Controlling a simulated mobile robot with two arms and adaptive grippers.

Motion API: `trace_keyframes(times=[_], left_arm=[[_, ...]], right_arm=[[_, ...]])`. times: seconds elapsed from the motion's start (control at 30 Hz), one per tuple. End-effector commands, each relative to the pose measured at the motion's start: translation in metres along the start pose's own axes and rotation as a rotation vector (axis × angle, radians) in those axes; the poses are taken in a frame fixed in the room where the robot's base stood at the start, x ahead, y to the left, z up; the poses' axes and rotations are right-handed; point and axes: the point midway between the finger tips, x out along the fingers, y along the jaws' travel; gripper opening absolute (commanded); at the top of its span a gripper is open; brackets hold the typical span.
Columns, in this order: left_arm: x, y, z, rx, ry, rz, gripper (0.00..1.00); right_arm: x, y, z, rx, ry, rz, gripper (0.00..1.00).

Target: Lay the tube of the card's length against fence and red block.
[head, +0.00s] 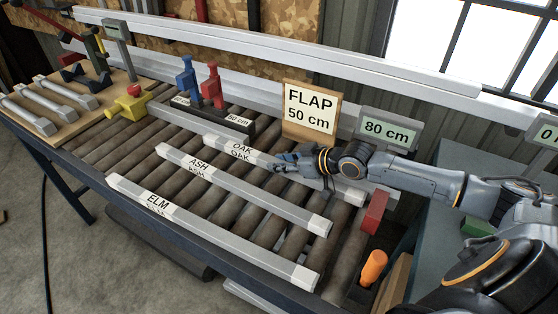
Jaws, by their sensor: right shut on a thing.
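Three pale grey square tubes lie slanting across the rollers: ELM (215,232) in front, ASH (245,190) in the middle and OAK (222,146) behind. My right gripper (284,160) is shut on the OAK tube near its middle and hides part of it. OAK's far right end shows beyond my wrist. The card (310,112) reads "FLAP 50 cm" and stands behind OAK. The red block (374,212) is at the right end of the rollers. The grey fence (168,115) runs along the back, partly hidden by the card and my arm. My left gripper is not in view.
An "80 cm" sign (387,130) stands right of the card. A black holder (228,122) carries blue and red clamps. A yellow box (128,107) with a red button and a wooden board (50,112) are at left. An orange handle (373,266) stands front right.

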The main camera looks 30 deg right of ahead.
Motion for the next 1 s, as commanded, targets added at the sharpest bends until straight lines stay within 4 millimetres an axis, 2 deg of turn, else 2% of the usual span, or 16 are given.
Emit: trace_keyframes(times=[0.6, 0.63, 0.73, 1.0], left_arm=[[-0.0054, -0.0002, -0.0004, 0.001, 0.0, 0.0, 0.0], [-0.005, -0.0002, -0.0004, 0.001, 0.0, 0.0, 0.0], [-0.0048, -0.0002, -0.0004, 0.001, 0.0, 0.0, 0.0], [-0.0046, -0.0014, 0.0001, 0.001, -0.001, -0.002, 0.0]], right_arm=[[-0.0115, 0.0012, 0.004, -0.003, 0.003, 0.001, 0.0], [-0.0112, 0.0012, 0.004, -0.003, 0.004, 0.001, 0.33], [-0.011, 0.0013, 0.0041, -0.003, 0.004, 0.001, 0.53], [-0.0106, 0.0007, 0.0066, -0.001, -0.002, 0.0, 0.55]])
